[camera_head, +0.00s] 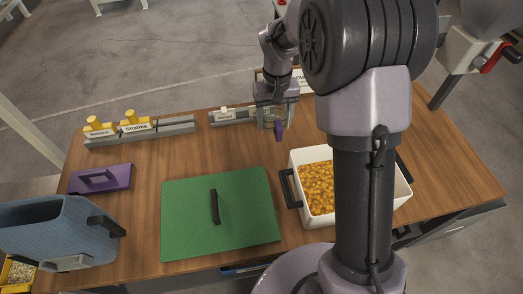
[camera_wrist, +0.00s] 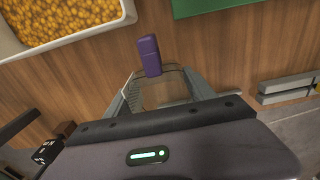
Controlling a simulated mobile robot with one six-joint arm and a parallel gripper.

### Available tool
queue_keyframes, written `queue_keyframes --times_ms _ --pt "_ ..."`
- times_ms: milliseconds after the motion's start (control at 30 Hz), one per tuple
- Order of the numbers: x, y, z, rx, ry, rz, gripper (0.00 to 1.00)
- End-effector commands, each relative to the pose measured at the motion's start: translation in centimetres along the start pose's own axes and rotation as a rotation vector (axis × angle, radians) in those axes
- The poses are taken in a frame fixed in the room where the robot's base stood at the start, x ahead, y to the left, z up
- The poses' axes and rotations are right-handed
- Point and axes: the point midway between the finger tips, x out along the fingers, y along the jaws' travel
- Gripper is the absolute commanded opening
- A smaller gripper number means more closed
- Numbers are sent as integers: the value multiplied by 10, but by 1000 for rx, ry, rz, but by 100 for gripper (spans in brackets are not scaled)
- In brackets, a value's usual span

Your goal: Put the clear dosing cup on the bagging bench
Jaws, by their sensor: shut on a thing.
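The clear dosing cup (camera_head: 267,115) is see-through with a purple handle. My gripper (camera_head: 275,99) is shut on it over the back part of a wooden-topped bench (camera_head: 150,160). In the wrist view the purple handle (camera_wrist: 150,56) sticks out past the jaws, and the cup's clear body is between the fingers of my gripper (camera_wrist: 160,90). Wood shows below the cup; I cannot tell whether the cup touches it. No sign names this bench as the bagging bench.
A green board (camera_head: 185,215) with a dark handle lies in front. A white bin (camera_head: 296,160) of orange pellets stands right of it. A grey rail (camera_head: 240,116) is beside the gripper; another (camera_head: 165,132) carries yellow-topped labelled pieces. A purple piece (camera_head: 115,180) and blue bin (camera_head: 45,235) are left.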

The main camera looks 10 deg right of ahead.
Motion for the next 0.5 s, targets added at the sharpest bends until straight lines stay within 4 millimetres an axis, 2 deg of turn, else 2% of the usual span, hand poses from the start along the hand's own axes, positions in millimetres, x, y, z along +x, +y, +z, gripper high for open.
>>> queue_keyframes --times_ms 100,400,500 --pt "29 0 1 0 -3 0 21" --pt "93 0 1 0 -2 0 21" --pt "97 0 1 1 -1 0 21"
